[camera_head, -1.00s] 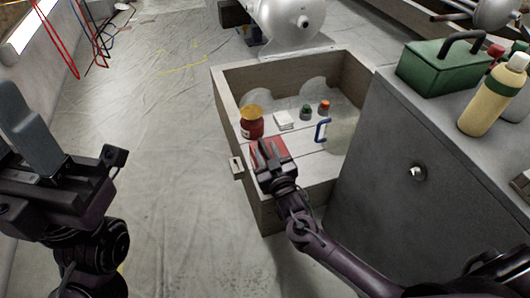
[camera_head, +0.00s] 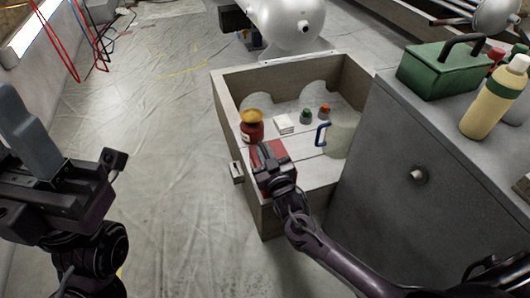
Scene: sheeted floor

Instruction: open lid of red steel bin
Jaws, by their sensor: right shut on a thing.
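The red steel bin (camera_head: 279,149) is a small red box low in the front left part of a wooden drawer-like box. Its front and much of its top are hidden by my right gripper (camera_head: 267,155). My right gripper reaches over it from the lower right, with its fingers shut at the red top. The lid's edge and any gap under it cannot be made out. My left gripper (camera_head: 32,135) hangs at the far left over the floor, away from the bin. Its finger opening cannot be judged.
The wooden box (camera_head: 257,207) also holds a red jar with a yellow top (camera_head: 252,130), white pads (camera_head: 285,123), two small capped bottles and a blue-handled jug (camera_head: 342,138). A grey cabinet (camera_head: 400,215) stands close on the right. The floor on the left is clear.

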